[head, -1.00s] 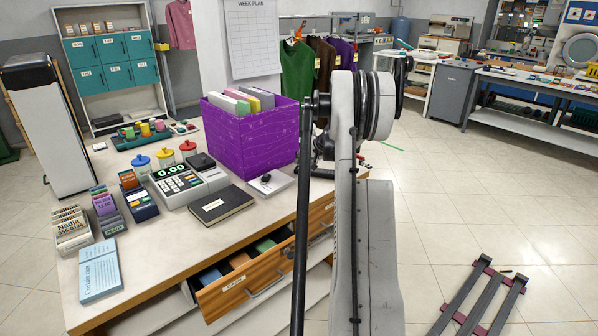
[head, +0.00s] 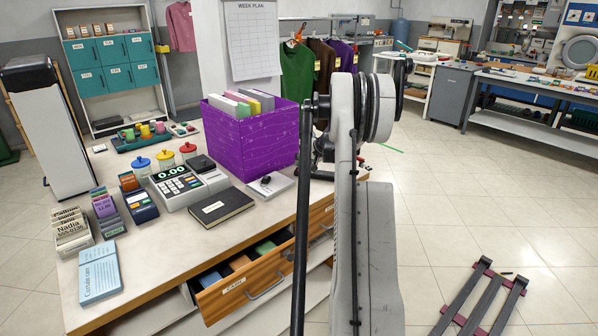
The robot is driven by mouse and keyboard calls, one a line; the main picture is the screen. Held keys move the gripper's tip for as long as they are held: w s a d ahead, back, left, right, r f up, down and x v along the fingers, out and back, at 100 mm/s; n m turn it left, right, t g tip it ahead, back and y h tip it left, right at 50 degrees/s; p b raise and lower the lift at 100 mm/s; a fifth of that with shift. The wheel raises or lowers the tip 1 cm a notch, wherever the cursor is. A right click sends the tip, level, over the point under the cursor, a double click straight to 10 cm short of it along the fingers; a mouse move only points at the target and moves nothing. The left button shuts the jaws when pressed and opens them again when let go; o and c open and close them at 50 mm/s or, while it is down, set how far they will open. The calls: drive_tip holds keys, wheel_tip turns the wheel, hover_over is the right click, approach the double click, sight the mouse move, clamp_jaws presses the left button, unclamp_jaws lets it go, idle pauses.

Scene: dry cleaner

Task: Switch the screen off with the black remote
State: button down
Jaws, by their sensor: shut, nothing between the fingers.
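I cannot pick out the black remote or the screen with certainty in the head view. Dark parts show just behind the link, beside the purple box, but I cannot make out any fingertips.
The counter (head: 160,245) holds a cash register (head: 178,186) reading 0.00, a black book (head: 221,207), card holders and a purple box (head: 250,138). An open drawer (head: 243,287) juts from its front.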

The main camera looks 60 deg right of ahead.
sight(299, 170)
drive_tip(key=shift+f, duration=0.15)
drive_tip(key=shift+f+b, duration=0.3)
drive_tip(key=shift+b, duration=0.1)
drive_tip(key=shift+f, duration=0.3)
idle(0.7)
drive_tip(key=shift+r, duration=0.15)
idle(0.3)
drive_tip(key=shift+r, duration=0.6)
drive_tip(key=shift+r+p, duration=1.05)
drive_tip(key=shift+r, duration=1.45)
